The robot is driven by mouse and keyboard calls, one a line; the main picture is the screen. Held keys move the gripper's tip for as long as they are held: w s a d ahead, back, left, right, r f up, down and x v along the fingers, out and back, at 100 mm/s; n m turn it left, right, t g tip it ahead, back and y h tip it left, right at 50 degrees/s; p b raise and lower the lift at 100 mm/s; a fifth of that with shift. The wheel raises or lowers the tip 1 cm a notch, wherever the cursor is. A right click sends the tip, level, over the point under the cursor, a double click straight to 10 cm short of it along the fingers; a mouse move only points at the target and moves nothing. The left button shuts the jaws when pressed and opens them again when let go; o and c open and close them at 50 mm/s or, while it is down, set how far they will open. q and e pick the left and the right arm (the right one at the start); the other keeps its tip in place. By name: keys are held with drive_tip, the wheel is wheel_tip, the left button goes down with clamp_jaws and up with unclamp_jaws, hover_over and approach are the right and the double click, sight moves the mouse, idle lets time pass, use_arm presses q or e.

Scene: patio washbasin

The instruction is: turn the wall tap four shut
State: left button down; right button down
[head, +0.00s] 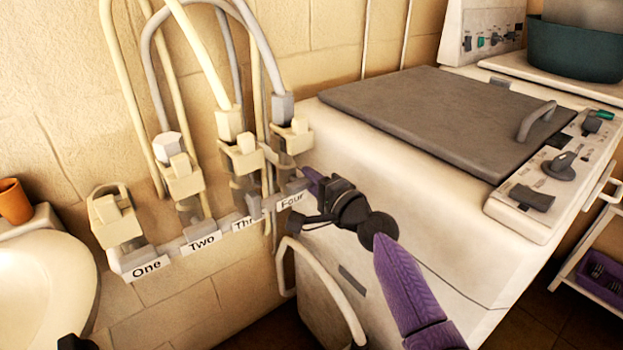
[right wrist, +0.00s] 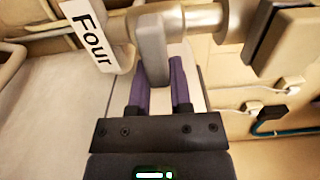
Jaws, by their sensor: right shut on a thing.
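Wall tap four (head: 292,138) is the rightmost tap of the row, above the label "Four" (head: 291,200); the label also shows in the right wrist view (right wrist: 90,38). My right gripper (head: 310,183) reaches in from the lower right to this tap. In the right wrist view, its purple fingers (right wrist: 161,82) are shut on the flat grey lever of tap four (right wrist: 151,48), one finger on each side. A round metal tap body (right wrist: 198,22) runs across above the fingers. In the head view the gripper hides most of the lever. My left gripper is not recognisable.
Taps labelled One (head: 117,222), Two (head: 183,178) and Three (head: 242,155) stand to the left. Hoses (head: 205,60) rise from several taps. A white washing machine (head: 400,160) with a grey lid stands close right of tap four. A washbasin (head: 45,275) is at the lower left.

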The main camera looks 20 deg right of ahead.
use_arm(q)
drive_tip(key=shift+w, duration=0.4)
use_arm(e)
drive_tip(key=shift+f, duration=0.15)
drive_tip(key=c, duration=0.5)
unclamp_jaws()
drive_tip(key=shift+c, duration=0.2)
use_arm(q)
drive_tip(key=shift+s, duration=0.15)
drive_tip(key=shift+s, duration=0.1)
use_arm(e)
drive_tip(key=shift+s+d, duration=0.1)
drive_tip(key=shift+s, duration=0.05)
use_arm(q)
drive_tip(key=r+p, duration=0.2)
drive_tip(key=shift+w+d+r+p, duration=0.1)
drive_tip(key=shift+w+r+p, duration=0.2)
drive_tip(key=shift+w+p, duration=0.05)
use_arm(e)
drive_tip(key=v, duration=0.9)
drive_tip(key=shift+s, duration=0.35)
drive_tip(key=shift+d, duration=0.1)
